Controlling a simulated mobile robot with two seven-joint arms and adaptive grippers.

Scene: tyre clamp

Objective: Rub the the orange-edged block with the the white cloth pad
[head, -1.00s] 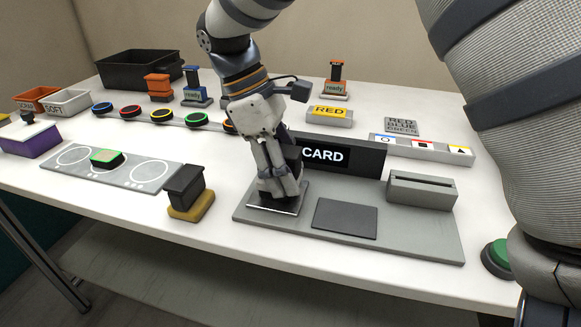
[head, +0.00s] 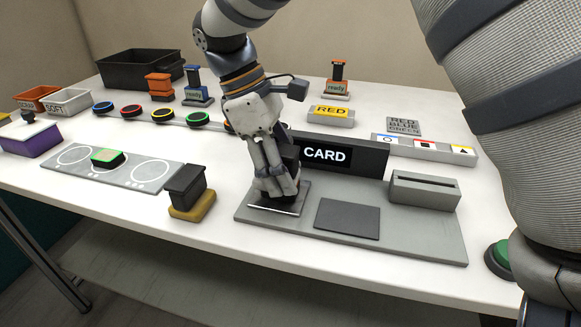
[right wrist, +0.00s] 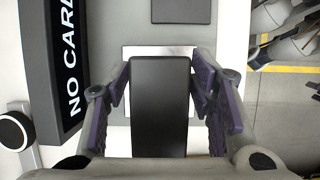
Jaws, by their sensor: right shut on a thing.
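My right gripper (head: 276,186) points down at the card stand and is shut on a black block (right wrist: 160,105), which stands between its purple finger pads in the right wrist view. A pale rectangle (right wrist: 128,52) shows around the far end of this block; I cannot tell whether it is the white cloth pad under the block or part of the stand. My left gripper is not in view.
The CARD display (head: 338,155) stands close behind the gripper, with a slotted grey box (head: 425,190) to its right. A black-handled yellow block (head: 191,203) stands to its left. Ringed discs (head: 163,115) line the rail behind. The white table between panel and yellow block is clear.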

